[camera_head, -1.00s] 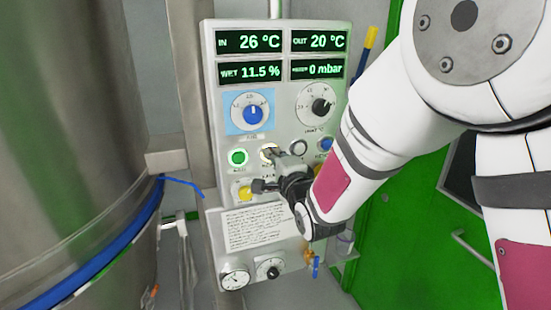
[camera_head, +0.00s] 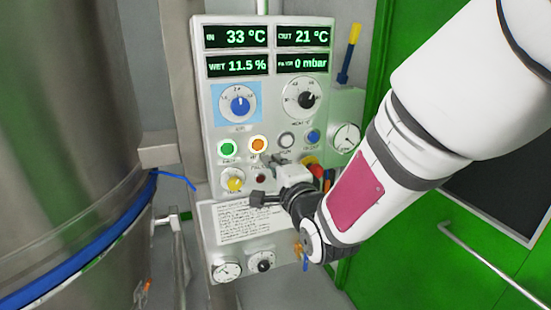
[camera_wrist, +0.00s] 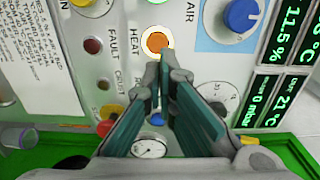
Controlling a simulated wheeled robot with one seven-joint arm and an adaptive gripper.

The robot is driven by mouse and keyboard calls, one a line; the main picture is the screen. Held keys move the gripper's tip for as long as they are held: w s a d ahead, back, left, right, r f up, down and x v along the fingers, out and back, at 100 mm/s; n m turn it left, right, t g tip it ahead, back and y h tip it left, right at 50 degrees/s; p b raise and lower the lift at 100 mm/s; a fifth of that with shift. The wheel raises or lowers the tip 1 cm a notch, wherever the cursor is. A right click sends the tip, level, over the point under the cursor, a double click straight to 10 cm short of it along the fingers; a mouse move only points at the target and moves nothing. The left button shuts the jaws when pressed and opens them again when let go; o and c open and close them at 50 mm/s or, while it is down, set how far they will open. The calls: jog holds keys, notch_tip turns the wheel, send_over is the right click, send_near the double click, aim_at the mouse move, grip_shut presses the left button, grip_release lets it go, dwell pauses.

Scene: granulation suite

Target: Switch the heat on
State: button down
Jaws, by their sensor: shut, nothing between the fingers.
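The control panel (camera_head: 208,120) carries a row of round buttons. The heat button (camera_head: 258,144) glows orange inside a pale ring. It also shows in the wrist view (camera_wrist: 157,42), labelled HEAT. My gripper (camera_head: 278,161) is shut and empty, just below and right of the heat button in the head view, and appears apart from it. In the wrist view the fingertips of my gripper (camera_wrist: 166,58) lie just below the button. The displays (camera_head: 237,37) read IN 33 °C, OUT 21 °C, WET 11.5 % and 0 mbar.
A green-lit button (camera_head: 227,149) is left of the heat button. A blue air knob (camera_head: 239,104) and a black-pointer dial (camera_head: 302,98) sit above. A large steel vessel (camera_head: 70,130) stands left; a green door (camera_head: 400,240) is right.

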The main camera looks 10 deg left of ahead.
jog(key=v, duration=0.4)
jog(key=shift+s+d, duration=0.2)
jog(key=shift+s, duration=0.05)
jog(key=s+d+n+g+h, duration=0.35)
jog(key=d+n+h, duration=0.3)
jog(key=d, duration=1.15)
jog(key=s+d+n+g+h, duration=0.2)
jog(key=s+d, duration=0.4)
jog(key=s, duration=0.4)
jog(key=s+d+f+n+g+h, duration=0.1)
jog(key=s+d+n+g, duration=0.1)
jog(key=s+d+g, duration=0.2)
jog(key=s+d, duration=0.3)
jog(key=s, duration=0.4)
jog(key=shift+d+n+g+h, duration=0.2)
jog(key=shift+n+g+h, duration=0.15)
jog(key=shift+a, duration=0.1)
